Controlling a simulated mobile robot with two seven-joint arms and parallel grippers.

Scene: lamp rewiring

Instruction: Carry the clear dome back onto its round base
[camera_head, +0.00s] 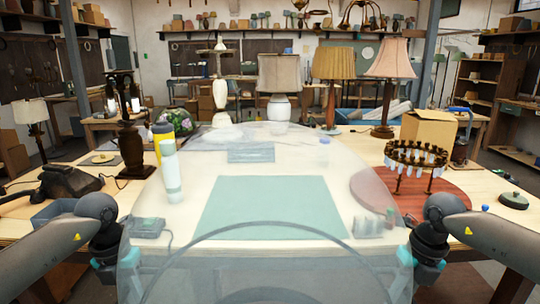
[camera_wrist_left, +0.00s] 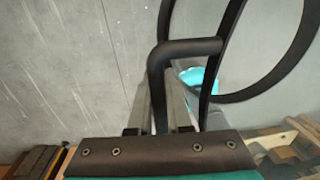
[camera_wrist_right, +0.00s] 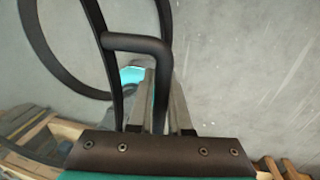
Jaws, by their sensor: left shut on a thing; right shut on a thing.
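The large clear dome (camera_head: 275,262) fills the lower middle of the head view, held up close in front of me between both arms. I see the bench through it. My left gripper (camera_head: 110,262) is at its left side; in the left wrist view the fingers (camera_wrist_left: 160,100) are shut on a black bar handle (camera_wrist_left: 185,48). My right gripper (camera_head: 425,268) is at its right side; in the right wrist view the fingers (camera_wrist_right: 152,100) are shut on the matching black handle (camera_wrist_right: 140,43).
A wooden bench (camera_head: 85,190) spans ahead, with a green mat (camera_head: 270,207) behind the dome. A round reddish board (camera_head: 465,203) carrying a ring-shaped chandelier (camera_head: 415,155) lies at the right.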

